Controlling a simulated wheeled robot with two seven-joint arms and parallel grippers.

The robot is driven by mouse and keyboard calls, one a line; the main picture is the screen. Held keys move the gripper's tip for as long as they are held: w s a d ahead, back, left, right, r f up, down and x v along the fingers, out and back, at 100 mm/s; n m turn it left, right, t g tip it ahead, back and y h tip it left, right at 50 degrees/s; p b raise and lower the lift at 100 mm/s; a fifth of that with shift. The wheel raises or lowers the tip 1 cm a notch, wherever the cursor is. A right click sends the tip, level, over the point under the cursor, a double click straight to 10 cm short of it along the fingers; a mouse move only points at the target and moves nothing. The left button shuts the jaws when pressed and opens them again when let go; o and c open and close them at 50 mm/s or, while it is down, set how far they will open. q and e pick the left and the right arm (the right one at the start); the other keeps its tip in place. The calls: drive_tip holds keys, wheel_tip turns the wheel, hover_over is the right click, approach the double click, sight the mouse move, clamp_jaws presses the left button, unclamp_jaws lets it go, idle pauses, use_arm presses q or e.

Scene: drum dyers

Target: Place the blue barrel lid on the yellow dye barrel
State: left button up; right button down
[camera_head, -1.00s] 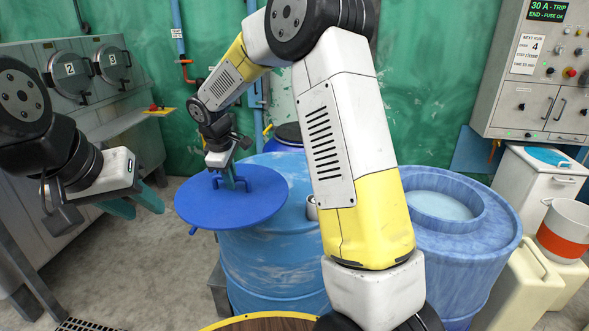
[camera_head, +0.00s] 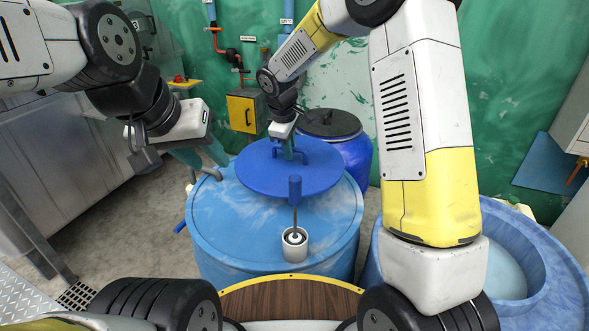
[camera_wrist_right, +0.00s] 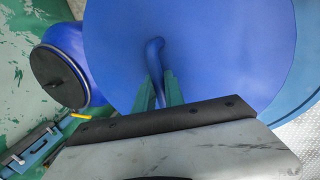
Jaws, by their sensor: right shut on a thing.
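The blue barrel lid (camera_head: 262,178) is a flat round disc with a raised handle, over the back of a large light blue barrel (camera_head: 225,235). My right gripper (camera_head: 290,150) is shut on its handle; in the right wrist view the handle (camera_wrist_right: 155,55) sits between the teal fingers (camera_wrist_right: 162,92). I cannot tell whether the lid touches the barrel. My left gripper (camera_head: 200,157) is open and empty, left of the lid. No yellow dye shows, so I cannot tell which barrel is the yellow one.
A white cup with a blue-handled tool (camera_head: 295,243) stands on the light blue barrel, just in front of the lid. A dark-topped blue barrel (camera_head: 348,150) stands behind. An open blue barrel (camera_head: 540,270) stands at right. Grey cabinets (camera_head: 70,150) line the left.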

sight(290, 171)
drive_tip(key=shift+f, duration=3.95)
drive_tip(key=shift+f, duration=0.1)
drive_tip(key=c, duration=1.4)
unclamp_jaws()
drive_tip(key=shift+s, duration=0.1)
drive_tip(key=v, duration=1.2)
drive_tip(key=s+d+r+m, duration=0.3)
drive_tip(key=s+d+r, duration=0.2)
drive_tip(key=d+r, duration=0.15)
drive_tip(key=s+d+r+m+t+y, duration=0.1)
drive_tip(key=s+d+r+m, duration=0.1)
drive_tip(key=s, duration=0.5)
drive_tip(key=s+d+r+m+t+y, duration=0.1)
drive_tip(key=s+d+r+m, duration=0.1)
drive_tip(key=s+d+m, duration=0.2)
drive_tip(key=s+d+r+m+t+y, duration=0.1)
drive_tip(key=s+d+r+m, duration=0.1)
drive_tip(key=s, duration=0.8)
drive_tip(key=shift+d+r+m, duration=0.2)
drive_tip(key=shift+d+m, duration=0.25)
drive_tip(key=shift+m, duration=0.45)
